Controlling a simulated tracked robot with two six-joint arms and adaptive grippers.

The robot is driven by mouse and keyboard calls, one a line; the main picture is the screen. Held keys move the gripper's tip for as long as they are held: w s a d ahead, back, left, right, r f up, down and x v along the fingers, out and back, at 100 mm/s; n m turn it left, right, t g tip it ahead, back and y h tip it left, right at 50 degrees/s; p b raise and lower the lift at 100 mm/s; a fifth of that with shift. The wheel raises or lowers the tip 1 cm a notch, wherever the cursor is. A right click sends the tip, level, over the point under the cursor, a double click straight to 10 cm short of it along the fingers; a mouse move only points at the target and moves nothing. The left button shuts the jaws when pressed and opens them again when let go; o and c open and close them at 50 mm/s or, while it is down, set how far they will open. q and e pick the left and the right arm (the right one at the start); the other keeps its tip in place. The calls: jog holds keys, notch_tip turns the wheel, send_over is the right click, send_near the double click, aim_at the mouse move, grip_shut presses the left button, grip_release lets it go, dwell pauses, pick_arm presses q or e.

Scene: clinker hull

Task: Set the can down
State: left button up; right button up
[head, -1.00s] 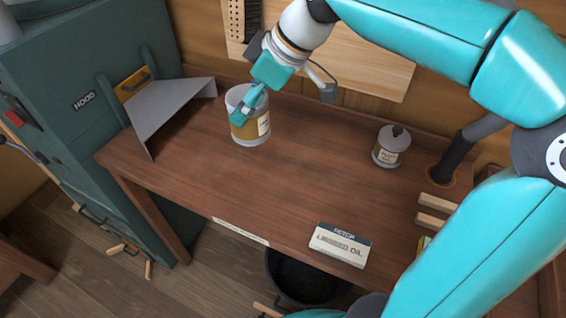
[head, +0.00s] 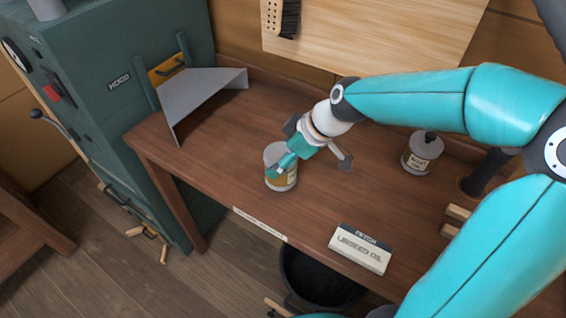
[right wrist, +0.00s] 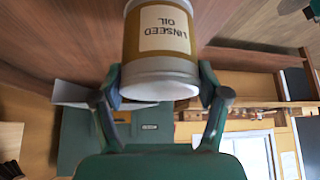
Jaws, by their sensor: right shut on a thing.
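My right gripper (head: 290,158) is shut on a tan can with pale metal ends (head: 281,176). In the right wrist view its label reads "LINSEED OIL" upside down, and the can (right wrist: 160,50) sits between the two fingers (right wrist: 160,85) near its rim. In the head view the can looks about upright over the front left part of the wooden bench (head: 215,135). I cannot tell whether its base touches the wood. A white card (head: 361,248) reading "LINSEED OIL" stands at the bench's front edge, right of the can. My left gripper is not in view.
A second, knobbed can (head: 422,153) stands at the back right, partly near my right arm. A grey sheet-metal hood (head: 195,95) is at the back left beside a green machine (head: 110,110). A dark bucket (head: 318,280) is below the front edge. Bench around the held can is clear.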

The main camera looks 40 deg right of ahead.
jog(key=shift+f, duration=1.2)
jog(key=o, duration=1.5)
jog(key=shift+f, duration=0.1)
jog(key=v, duration=1.2)
